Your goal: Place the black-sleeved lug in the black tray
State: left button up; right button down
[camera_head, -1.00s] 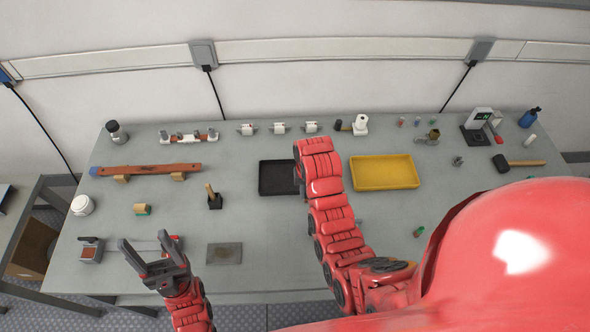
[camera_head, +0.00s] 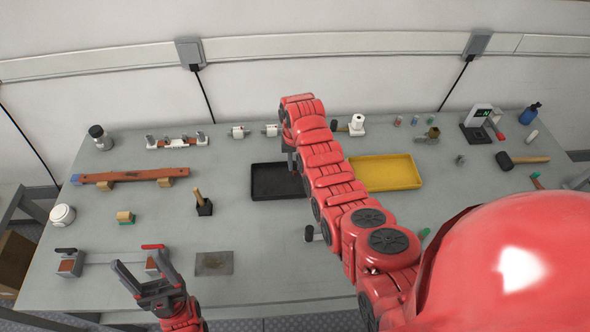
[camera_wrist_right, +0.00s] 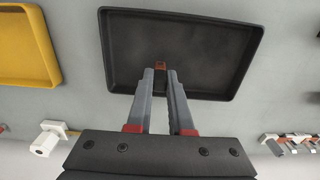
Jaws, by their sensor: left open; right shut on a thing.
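The black tray (camera_head: 268,186) lies flat at the middle of the table in the head view, its right part hidden by my right arm. In the right wrist view the tray (camera_wrist_right: 222,58) looks empty. My right gripper (camera_wrist_right: 161,72) is shut on a small copper-red piece, the lug (camera_wrist_right: 160,65), whose tip shows over the tray's floor between the fingertips. Its black sleeve cannot be made out. My left gripper (camera_head: 135,256) is open and empty at the front left of the table.
A yellow tray (camera_head: 400,174) lies right of the black one. A grey plate (camera_head: 214,263) lies in front. White fittings (camera_head: 239,132) stand behind the tray. The table between the tray and grey plate is clear.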

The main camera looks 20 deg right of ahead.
aim_at(295, 170)
jog(key=shift+s+f+p, duration=0.15)
jog(key=shift+f+p, duration=0.45)
jog(key=shift+f, duration=1)
jog(key=shift+f, duration=0.15)
jog(key=shift+f+b, duration=0.15)
jog(key=shift+b, duration=0.15)
jog(key=c, duration=0.8)
grip_release()
